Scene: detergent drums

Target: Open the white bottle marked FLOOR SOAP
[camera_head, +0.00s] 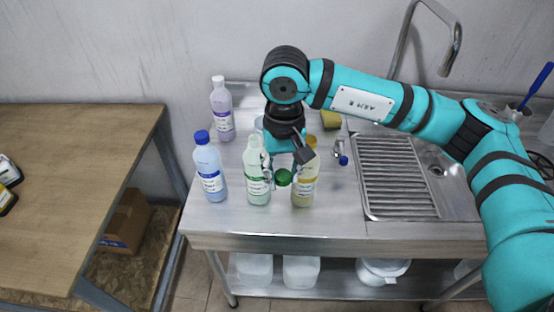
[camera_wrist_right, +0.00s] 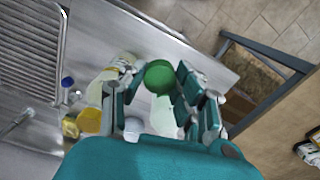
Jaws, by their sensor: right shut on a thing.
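My right gripper (camera_head: 282,174) is shut on a round green cap (camera_head: 284,178), in front of the bottles. In the right wrist view the green cap (camera_wrist_right: 158,76) sits between the fingertips. A pale bottle with a green label (camera_head: 257,183) stands upright just left of the gripper. Its narrow white neck shows without a cap, and the held cap is apart from it, lower and to the right in the picture. Part of this pale bottle (camera_wrist_right: 163,115) shows beside the fingers in the wrist view. Its label is too small to read. My left gripper is not in view.
A yellow bottle (camera_head: 303,190) stands close right of the gripper. A blue bottle (camera_head: 210,170) and a purple bottle (camera_head: 222,112) stand to the left. A ribbed drainer and sink (camera_head: 398,175) lie right. The counter's front right part is clear.

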